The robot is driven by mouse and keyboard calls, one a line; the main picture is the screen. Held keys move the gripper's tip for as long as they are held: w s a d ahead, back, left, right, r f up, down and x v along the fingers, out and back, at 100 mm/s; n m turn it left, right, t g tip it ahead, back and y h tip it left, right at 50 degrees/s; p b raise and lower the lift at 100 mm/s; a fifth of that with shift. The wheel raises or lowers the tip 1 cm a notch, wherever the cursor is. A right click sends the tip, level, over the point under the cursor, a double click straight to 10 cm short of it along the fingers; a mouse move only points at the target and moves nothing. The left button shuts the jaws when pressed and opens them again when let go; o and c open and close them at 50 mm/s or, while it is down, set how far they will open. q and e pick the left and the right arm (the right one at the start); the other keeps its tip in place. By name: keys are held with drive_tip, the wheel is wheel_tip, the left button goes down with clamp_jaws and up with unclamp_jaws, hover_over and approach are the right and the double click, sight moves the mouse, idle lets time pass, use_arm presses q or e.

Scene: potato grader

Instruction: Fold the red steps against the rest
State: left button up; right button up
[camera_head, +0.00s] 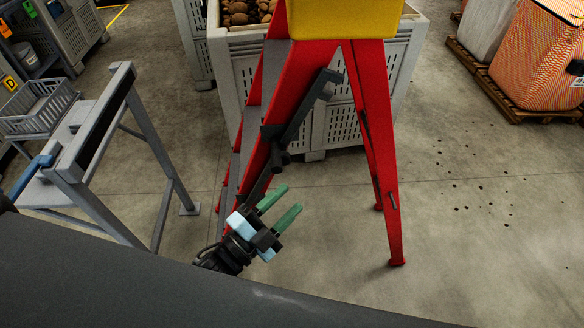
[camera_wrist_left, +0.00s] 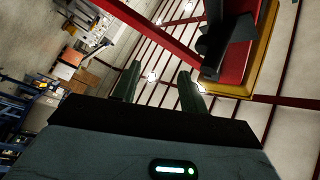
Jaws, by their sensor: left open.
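The red steps (camera_head: 373,140) stand upright with legs spread in an A shape under a yellow top (camera_head: 345,18). A dark bar with a knob (camera_head: 300,125) slants along the left side of the steps. In the left wrist view, the steps' red and yellow part (camera_wrist_left: 240,70) shows at the upper right with a dark piece (camera_wrist_left: 226,32) before it. My left gripper (camera_head: 280,203) has green fingers spread apart with nothing between them; it is in front of the lower left legs, below the bar. Its fingers also show in the left wrist view (camera_wrist_left: 158,88). My right gripper is not in view.
A grey metal frame (camera_head: 150,135) with a basket (camera_head: 38,110) stands at the left. A pale slatted crate (camera_head: 240,90) of potatoes stands behind the steps. A wrapped orange load (camera_head: 540,60) sits on a pallet at the far right. The floor right of the steps is mostly clear.

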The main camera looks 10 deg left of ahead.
use_arm(q)
drive_tip(key=s+d+r+m+g+h, duration=0.1)
drive_tip(key=d+r+m+g+h, duration=0.5)
drive_tip(key=m, duration=0.7)
drive_tip(key=s+d+r+m+g+h, duration=0.1)
drive_tip(key=d+r+m+g+h, duration=0.3)
drive_tip(key=r+m+g, duration=0.75)
drive_tip(key=m+t+y+b, duration=0.1)
drive_tip(key=m+y, duration=1.8)
drive_tip(key=m, duration=0.7)
approach(275, 161)
drive_tip(key=f, duration=0.1)
drive_tip(key=shift+h, duration=0.3)
drive_tip(key=shift+x, duration=4)
drive_tip(key=shift+a, duration=0.15)
drive_tip(key=shift+c, duration=0.4)
clamp_jaws()
